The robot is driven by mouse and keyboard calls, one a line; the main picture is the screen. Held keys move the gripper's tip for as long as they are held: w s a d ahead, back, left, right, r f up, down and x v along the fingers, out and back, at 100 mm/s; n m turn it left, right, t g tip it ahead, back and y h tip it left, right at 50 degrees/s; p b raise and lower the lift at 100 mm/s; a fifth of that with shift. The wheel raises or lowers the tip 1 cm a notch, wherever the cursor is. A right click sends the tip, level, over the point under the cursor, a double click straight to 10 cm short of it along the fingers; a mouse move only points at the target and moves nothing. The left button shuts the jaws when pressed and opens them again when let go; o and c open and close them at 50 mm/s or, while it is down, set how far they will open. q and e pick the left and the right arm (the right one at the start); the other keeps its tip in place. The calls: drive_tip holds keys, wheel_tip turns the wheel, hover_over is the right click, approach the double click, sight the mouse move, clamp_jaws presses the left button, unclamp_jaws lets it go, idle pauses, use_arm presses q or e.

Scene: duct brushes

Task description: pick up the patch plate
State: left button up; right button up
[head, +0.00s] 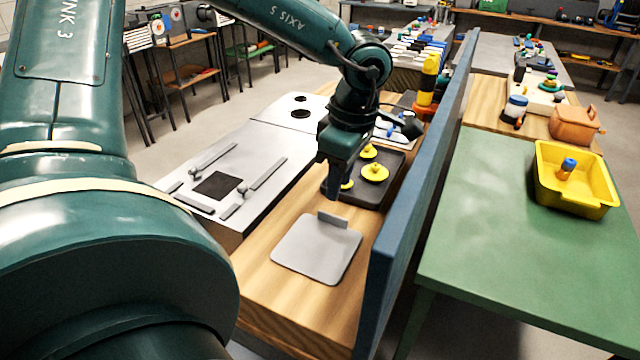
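The patch plate (314,252) is a flat light-grey square with rounded corners and a short upright grey tab (334,219) near its far edge. It lies on the wooden bench top, on the left side of the blue divider. My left gripper (334,190) points down just beyond and above the plate's tab, and seems apart from it. Its fingers overlap in this view, so their opening is hidden. Nothing shows in its grasp. My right gripper is out of view.
A dark tray (392,185) with yellow brushes (374,172) stands just behind the gripper. A grey duct (262,152) with a dark square opening (217,185) is to the left. The tall blue divider (408,205) borders the right. Bare wood (285,309) lies in front of the plate.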

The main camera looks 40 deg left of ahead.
sight(333, 215)
use_arm(q)
drive_tip(key=f, duration=0.1)
drive_tip(key=f+b, duration=0.1)
drive_tip(key=s+f+b, duration=0.1)
drive_tip(key=f, duration=0.1)
drive_tip(key=shift+a, duration=0.25)
drive_tip(key=f, duration=0.1)
drive_tip(key=w+f+b, duration=0.1)
drive_tip(key=f, duration=0.1)
drive_tip(key=shift+a, duration=0.15)
drive_tip(key=shift+s+f, duration=0.1)
drive_tip(key=shift+f, duration=0.2)
drive_tip(key=shift+s, duration=0.1)
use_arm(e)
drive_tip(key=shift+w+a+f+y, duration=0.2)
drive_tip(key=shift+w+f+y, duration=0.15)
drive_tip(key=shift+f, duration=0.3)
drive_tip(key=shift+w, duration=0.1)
use_arm(q)
drive_tip(key=shift+c, duration=0.3)
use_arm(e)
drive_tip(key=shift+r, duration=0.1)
use_arm(q)
drive_tip(key=c, duration=0.6)
clamp_jaws()
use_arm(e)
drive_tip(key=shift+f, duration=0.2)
